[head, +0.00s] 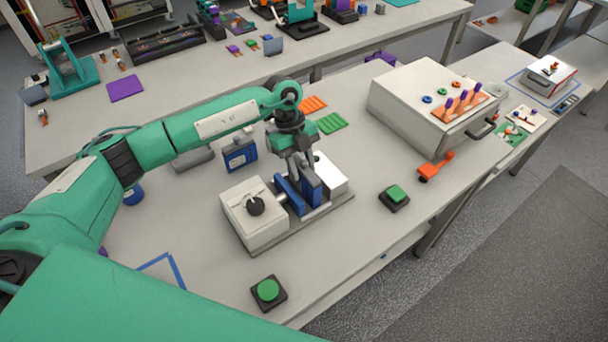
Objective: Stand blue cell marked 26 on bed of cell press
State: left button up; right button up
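The cell press (256,228) stands on the near bench, with a white block and black knob at left and another white block (331,178) at right. A blue plate (289,197) stands between the blocks. My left gripper (301,170) points down over the middle of the press. It appears shut on an upright blue slab, seemingly the blue cell (312,187). No number is readable, and I cannot tell whether its lower end touches the bed. A blue block with a pale label (240,154) stands behind the press. My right gripper is out of view.
Green buttons sit in front (268,290) and to the right (396,195) of the press. A large white box (420,98) with purple-topped levers stands at the back right. Orange (313,103) and green (332,123) ribbed pieces lie behind the press.

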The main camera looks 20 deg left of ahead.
pick_arm(q)
jog(key=b+v, duration=0.2)
jog(key=v, duration=0.6)
jog(key=shift+w+a, duration=0.1)
jog(key=shift+w+a+r+b, duration=0.15)
jog(key=shift+r+b, duration=0.15)
jog(key=shift+r, duration=0.35)
